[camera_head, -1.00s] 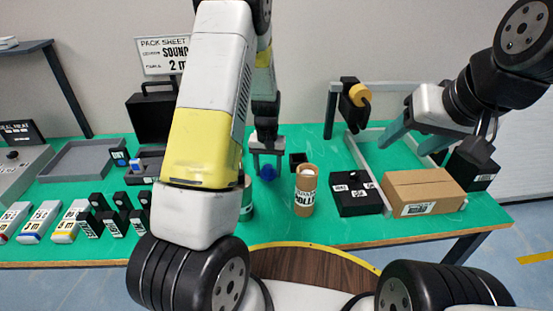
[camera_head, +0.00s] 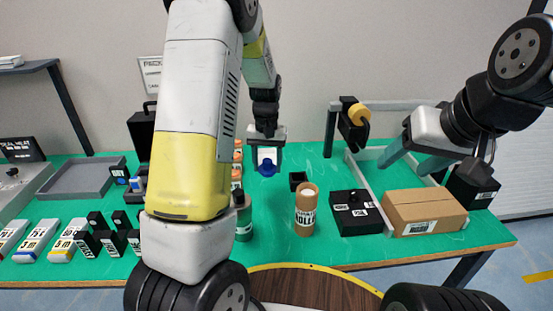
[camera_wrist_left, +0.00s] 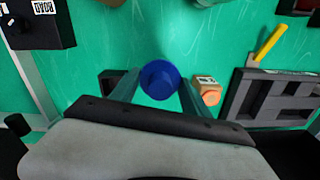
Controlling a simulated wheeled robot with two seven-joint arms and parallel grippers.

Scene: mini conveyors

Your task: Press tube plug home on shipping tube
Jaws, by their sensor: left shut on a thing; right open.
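A brown cardboard shipping tube (camera_head: 305,212) with black lettering stands upright on the green table in the head view. Its round top end faces up, and no plug shows in it. My left gripper (camera_head: 267,158) is behind and left of the tube, apart from it, and is shut on the blue tube plug (camera_head: 267,169). In the left wrist view the round blue plug (camera_wrist_left: 160,80) sits between the two fingertips. My right gripper (camera_head: 408,160) is open and empty, above the right part of the table.
A small black open box (camera_head: 298,181) is behind the tube. A black box (camera_head: 350,223) and a brown carton (camera_head: 425,211) are to its right. A green can (camera_head: 244,220) is to its left, partly behind my left arm. The table front before the tube is clear.

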